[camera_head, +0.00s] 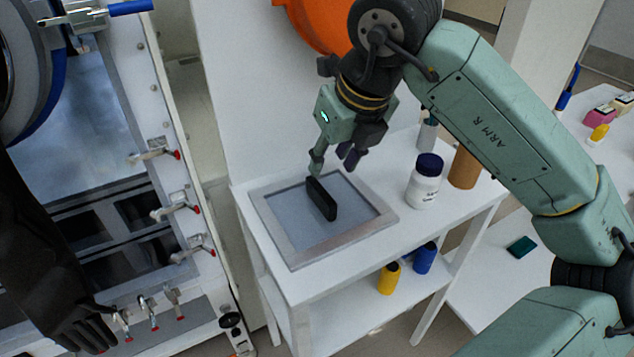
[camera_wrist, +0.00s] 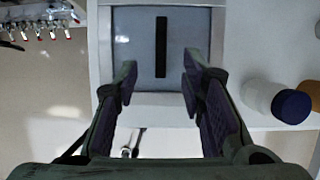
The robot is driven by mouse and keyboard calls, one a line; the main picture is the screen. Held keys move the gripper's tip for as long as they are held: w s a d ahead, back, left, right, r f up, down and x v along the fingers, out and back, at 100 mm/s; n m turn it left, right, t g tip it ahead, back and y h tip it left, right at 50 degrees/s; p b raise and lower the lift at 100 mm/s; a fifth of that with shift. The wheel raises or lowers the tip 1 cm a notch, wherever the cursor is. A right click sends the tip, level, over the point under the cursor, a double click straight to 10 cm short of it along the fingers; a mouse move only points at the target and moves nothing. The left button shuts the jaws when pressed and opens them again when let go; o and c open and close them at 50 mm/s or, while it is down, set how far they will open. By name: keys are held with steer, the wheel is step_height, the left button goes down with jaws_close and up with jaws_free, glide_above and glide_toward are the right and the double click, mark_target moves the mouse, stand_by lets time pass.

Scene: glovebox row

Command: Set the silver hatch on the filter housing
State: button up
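The silver hatch (camera_head: 290,250) is a square panel with a metal frame, a grey-blue centre and a black upright bar handle (camera_head: 321,199). It lies flat on a small white table, and it also shows in the wrist view (camera_wrist: 205,22). My gripper (camera_head: 333,166) is above the hatch, near the far end of the handle. In the wrist view my gripper (camera_wrist: 158,88) is open and empty, with the handle (camera_wrist: 161,47) lined up between its fingers. I cannot tell for certain which part is the filter housing; dark rectangular openings (camera_head: 140,210) show in the cabinet at the left.
A white bottle with a dark blue cap (camera_head: 424,182) and a brown cylinder (camera_head: 465,167) stand right of the hatch. Yellow (camera_head: 389,279) and blue (camera_head: 425,258) containers sit on the shelf below. Red-tipped clamps (camera_head: 176,208) and a black glove (camera_head: 50,290) edge the cabinet.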

steer(key=p, duration=0.1)
glide_above(321, 190)
steer(key=s+d, duration=0.1)
steer(key=f, duration=0.4)
steer(key=shift+s+d+f, duration=0.1)
steer(key=shift+s+f, duration=0.1)
steer(key=shift+f, duration=0.15)
steer(key=p+x, duration=0.2)
steer(key=x, duration=0.2)
steer(key=shift+s+f, duration=0.1)
steer(key=shift+f, duration=0.2)
steer(key=shift+w+f, duration=0.2)
steer(key=shift+f, duration=0.35)
steer(key=shift+f, duration=0.1)
steer(key=shift+c, duration=0.4)
jaws_close()
